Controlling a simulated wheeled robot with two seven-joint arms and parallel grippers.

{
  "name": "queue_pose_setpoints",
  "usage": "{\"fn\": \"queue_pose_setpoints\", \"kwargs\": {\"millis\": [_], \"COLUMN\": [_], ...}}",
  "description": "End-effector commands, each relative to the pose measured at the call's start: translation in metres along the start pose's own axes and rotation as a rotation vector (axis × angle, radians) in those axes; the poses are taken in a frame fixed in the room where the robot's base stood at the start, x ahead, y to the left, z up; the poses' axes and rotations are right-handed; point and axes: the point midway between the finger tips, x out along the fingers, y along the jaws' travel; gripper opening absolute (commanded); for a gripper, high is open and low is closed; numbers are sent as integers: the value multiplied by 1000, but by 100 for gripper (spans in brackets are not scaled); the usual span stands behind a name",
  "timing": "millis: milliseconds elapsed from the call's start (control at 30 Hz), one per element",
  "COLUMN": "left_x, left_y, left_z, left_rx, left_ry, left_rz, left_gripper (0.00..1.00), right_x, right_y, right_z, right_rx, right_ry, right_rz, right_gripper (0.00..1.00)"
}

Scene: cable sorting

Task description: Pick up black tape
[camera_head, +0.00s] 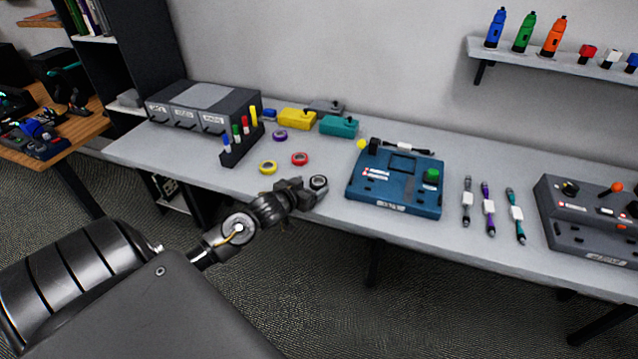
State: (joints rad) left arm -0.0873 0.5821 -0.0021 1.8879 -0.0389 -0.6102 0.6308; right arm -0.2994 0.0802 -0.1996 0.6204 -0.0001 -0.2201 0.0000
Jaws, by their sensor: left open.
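The black tape (318,182) is a small dark roll with a pale centre. It lies on the grey table near its front edge. My left gripper (309,190) is open at the tape, with its fingers right beside or around the roll; I cannot tell whether they touch it. The gripper hides part of the table around the roll. My right gripper is not in view.
Red tape (299,159), yellow tape (268,167) and purple tape (280,136) lie behind and left of the gripper. A marker holder (240,150) stands further left. A blue control box (372,191) is close on the right. Cables (489,209) lie beyond it.

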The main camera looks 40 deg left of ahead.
Motion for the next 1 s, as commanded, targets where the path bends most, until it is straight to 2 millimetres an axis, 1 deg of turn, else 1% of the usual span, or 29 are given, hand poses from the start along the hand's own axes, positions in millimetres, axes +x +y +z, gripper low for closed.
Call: {"fn": "queue_pose_setpoints", "kwargs": {"millis": [200, 300, 433, 633, 1000], "left_x": [30, 42, 49, 49, 49], "left_y": [-2, -2, -1, -1, -1], "left_z": [4, 4, 5, 6, 6], "left_rx": [0, -1, 0, 0, 1], "left_ry": [-1, 1, -1, 0, 0], "left_rz": [-1, -1, 0, 0, 0], "left_gripper": [75, 75, 75, 75, 28], "right_x": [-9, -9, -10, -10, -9], "right_y": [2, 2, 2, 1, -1], "right_z": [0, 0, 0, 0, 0], "right_rx": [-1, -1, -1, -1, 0], "right_ry": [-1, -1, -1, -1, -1], "right_rz": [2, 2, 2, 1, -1], "right_gripper": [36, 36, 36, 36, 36]}}
